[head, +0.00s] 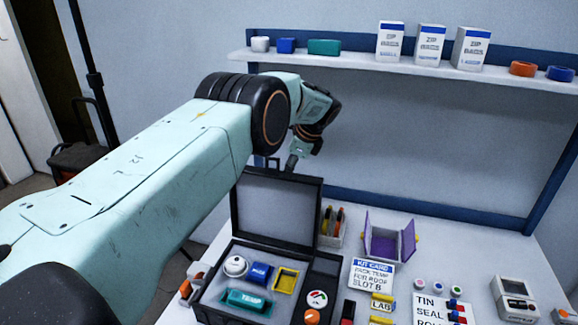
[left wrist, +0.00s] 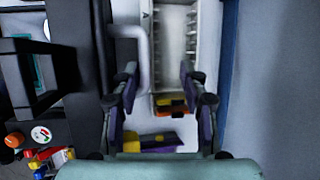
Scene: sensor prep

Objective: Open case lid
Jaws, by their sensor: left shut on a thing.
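The black case (head: 222,312) stands on the table with its lid (head: 275,212) raised about upright at the back. A handle (head: 272,161) stands up from the lid's top edge. The case holds a white round part, a blue block, a yellow-edged slot and a teal TEMP block. My right gripper is out of view.
A purple-sided holder (head: 390,238) and a pen cup (head: 331,236) stand right of the lid. A kit card (head: 372,274), labels and a small device (head: 515,300) lie further right. A wall shelf (head: 350,66) with boxes is above. The table's back right is clear.

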